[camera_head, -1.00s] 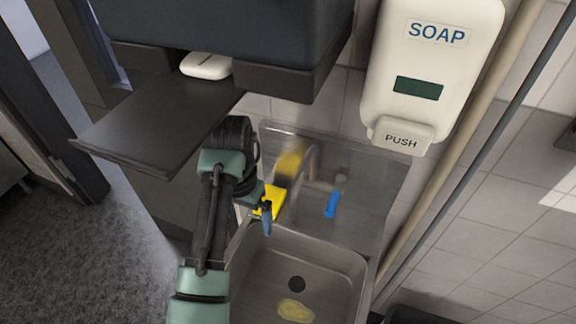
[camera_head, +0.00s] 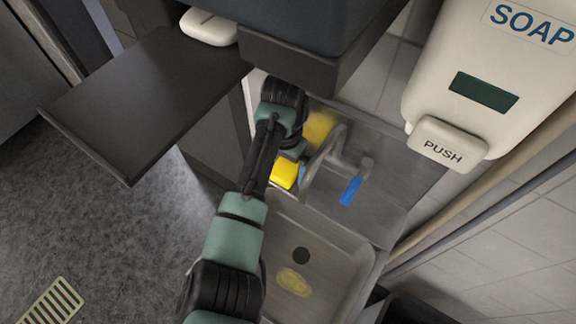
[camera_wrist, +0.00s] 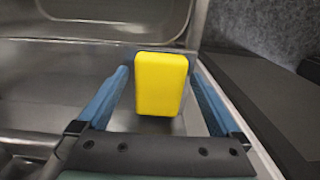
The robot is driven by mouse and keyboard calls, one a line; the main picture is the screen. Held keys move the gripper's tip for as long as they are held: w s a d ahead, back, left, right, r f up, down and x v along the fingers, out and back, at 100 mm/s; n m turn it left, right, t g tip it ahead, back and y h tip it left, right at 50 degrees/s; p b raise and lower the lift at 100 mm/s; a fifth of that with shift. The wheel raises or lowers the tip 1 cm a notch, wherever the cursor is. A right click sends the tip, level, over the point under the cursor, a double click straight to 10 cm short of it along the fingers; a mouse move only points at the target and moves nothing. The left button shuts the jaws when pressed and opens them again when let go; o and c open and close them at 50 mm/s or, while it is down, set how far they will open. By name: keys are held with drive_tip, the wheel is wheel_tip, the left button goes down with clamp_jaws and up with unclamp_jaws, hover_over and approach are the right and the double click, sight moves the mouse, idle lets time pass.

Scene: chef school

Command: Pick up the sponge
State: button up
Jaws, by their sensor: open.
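The yellow sponge (camera_head: 285,175) is on the metal sink unit beside the faucet, close to the end of my arm. In the wrist view the sponge (camera_wrist: 160,84) stands out as a yellow block between the two blue fingers of my gripper (camera_wrist: 158,70). The fingers are spread, with a gap on the left and a narrower one on the right near the tip. I cannot tell whether the right finger touches it. In the head view my arm hides most of the gripper.
The faucet (camera_head: 322,160) and its blue handle (camera_head: 351,190) stand right of the sponge. The sink basin (camera_head: 325,245) lies in front. A dark shelf (camera_head: 140,100) is at left, and a soap dispenser (camera_head: 440,135) hangs at right. A dark cabinet (camera_head: 300,62) overhangs behind.

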drive_tip(key=shift+f, duration=0.35)
drive_tip(key=c, duration=1.3)
drive_tip(key=shift+r, duration=0.15)
